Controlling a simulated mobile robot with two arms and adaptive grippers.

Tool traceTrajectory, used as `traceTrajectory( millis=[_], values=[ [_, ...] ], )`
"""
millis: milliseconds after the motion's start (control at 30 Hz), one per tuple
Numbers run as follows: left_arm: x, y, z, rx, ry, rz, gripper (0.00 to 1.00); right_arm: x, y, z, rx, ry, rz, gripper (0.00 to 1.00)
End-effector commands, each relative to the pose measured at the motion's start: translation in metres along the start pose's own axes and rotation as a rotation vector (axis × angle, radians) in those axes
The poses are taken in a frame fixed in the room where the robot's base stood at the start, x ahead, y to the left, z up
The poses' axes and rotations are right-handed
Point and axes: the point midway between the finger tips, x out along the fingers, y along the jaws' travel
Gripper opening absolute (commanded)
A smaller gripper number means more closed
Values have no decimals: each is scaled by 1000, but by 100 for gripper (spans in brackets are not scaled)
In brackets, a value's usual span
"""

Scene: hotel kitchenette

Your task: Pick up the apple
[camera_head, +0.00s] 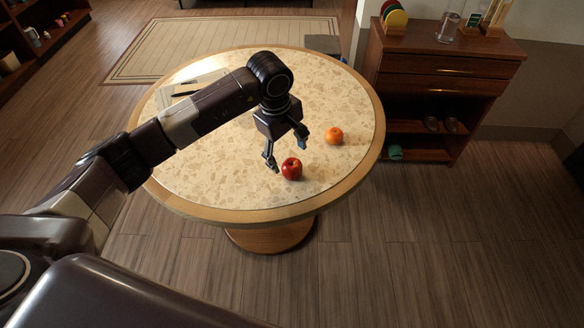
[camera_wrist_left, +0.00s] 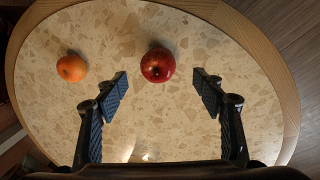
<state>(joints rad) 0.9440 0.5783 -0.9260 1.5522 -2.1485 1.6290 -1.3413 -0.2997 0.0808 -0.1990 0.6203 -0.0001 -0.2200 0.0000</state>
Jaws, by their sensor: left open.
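A red apple (camera_head: 291,169) sits on the round speckled table (camera_head: 225,190), toward its front edge. In the left wrist view the apple (camera_wrist_left: 157,65) lies just beyond the fingertips, roughly midway between them and a little left of centre. My left gripper (camera_head: 287,154) is open and empty, pointing down over the table close to the apple. The left wrist view shows its two blue-padded fingers (camera_wrist_left: 161,93) spread wide, with bare tabletop between them. My right gripper does not show.
An orange (camera_head: 334,136) rests on the table right of the apple; the left wrist view shows this orange (camera_wrist_left: 72,68) left of the fingers. A notepad with a dark pen (camera_head: 184,94) lies at the back left. A wooden cabinet (camera_head: 440,75) stands right of the table.

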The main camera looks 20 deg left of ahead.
Motion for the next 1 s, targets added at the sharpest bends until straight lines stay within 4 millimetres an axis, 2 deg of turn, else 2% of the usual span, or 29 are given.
traceTrajectory(
  millis=[400,533,733,767,1000],
  values=[
    [56,2,-1,-2,-6,-1,63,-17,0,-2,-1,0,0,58],
    [65,3,-1,-1,-5,1,63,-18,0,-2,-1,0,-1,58],
    [66,3,-2,-1,-4,2,63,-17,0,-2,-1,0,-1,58],
    [66,3,-2,-1,-5,2,62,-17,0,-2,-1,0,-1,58],
    [66,3,-2,-1,-5,2,35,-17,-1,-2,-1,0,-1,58]
  ],
)
